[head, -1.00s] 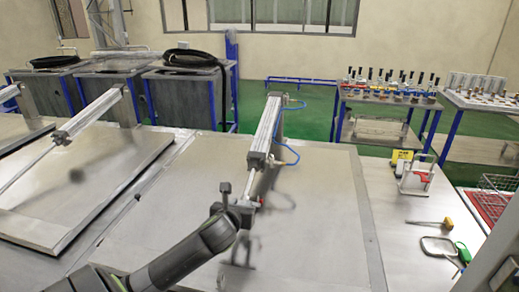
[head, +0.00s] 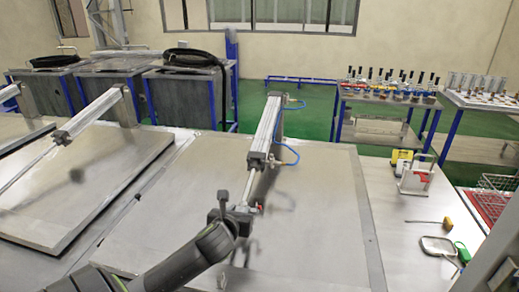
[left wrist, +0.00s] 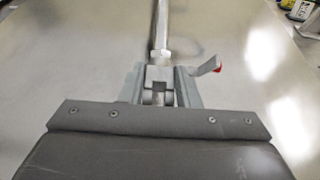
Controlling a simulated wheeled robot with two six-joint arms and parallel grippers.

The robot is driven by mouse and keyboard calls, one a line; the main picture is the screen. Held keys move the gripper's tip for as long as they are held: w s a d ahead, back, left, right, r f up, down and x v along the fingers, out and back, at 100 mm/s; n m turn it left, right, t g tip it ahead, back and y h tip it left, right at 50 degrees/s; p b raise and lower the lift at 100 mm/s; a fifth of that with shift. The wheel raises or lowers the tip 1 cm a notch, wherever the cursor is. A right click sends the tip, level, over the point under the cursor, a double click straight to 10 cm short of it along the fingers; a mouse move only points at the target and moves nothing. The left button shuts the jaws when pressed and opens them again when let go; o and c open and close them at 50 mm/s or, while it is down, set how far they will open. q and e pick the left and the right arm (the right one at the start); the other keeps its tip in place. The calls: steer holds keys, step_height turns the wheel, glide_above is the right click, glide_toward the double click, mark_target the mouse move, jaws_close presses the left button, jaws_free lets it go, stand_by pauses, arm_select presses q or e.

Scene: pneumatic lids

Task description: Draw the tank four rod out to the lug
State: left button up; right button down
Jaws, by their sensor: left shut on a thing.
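The tank four cylinder (head: 265,133) slopes down over the large flat lid (head: 320,210). Its bright rod (head: 250,183) comes out of the lower end. My left gripper (head: 238,212) is shut on the rod's lower end, above the lid. In the left wrist view the rod (left wrist: 161,25) runs down to a hex nut and a grey fork-like end (left wrist: 158,88). A small red-tipped lever (left wrist: 207,67) stands beside the end. The grey gripper body covers the area below, and I cannot make out the lug. My right gripper is not in view.
A neighbouring lid (head: 100,180) with its own cylinder (head: 88,115) lies to the left. A blue hose (head: 292,150) loops beside the tank four cylinder.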

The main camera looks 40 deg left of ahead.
mark_target(220, 273)
arm_select(q)
steer(key=shift+s+d+f, duration=0.35)
steer(key=shift+s+d, duration=0.35)
steer(key=shift+s, duration=0.6)
steer(key=shift+s+d+f, duration=0.3)
steer(key=shift+s+d, duration=0.4)
steer(key=shift+s, duration=0.65)
steer(key=shift+s+d+f, duration=0.35)
steer(key=shift+s+d, duration=0.35)
steer(key=shift+s, duration=0.6)
steer(key=shift+s+d+f+b, duration=0.25)
steer(key=shift+s+d, duration=0.35)
steer(key=shift+s, duration=0.55)
steer(key=shift+s+d+f+b, duration=0.1)
steer(key=shift+s+d+f, duration=0.2)
steer(key=shift+s+d, duration=0.6)
steer(key=shift+s+d+f+b, duration=0.25)
steer(key=shift+s+d, duration=0.1)
steer(key=shift+s, duration=1)
stand_by(0.3)
steer(key=o, duration=1.1)
steer(key=shift+w+r, duration=0.1)
steer(key=shift+r, duration=0.1)
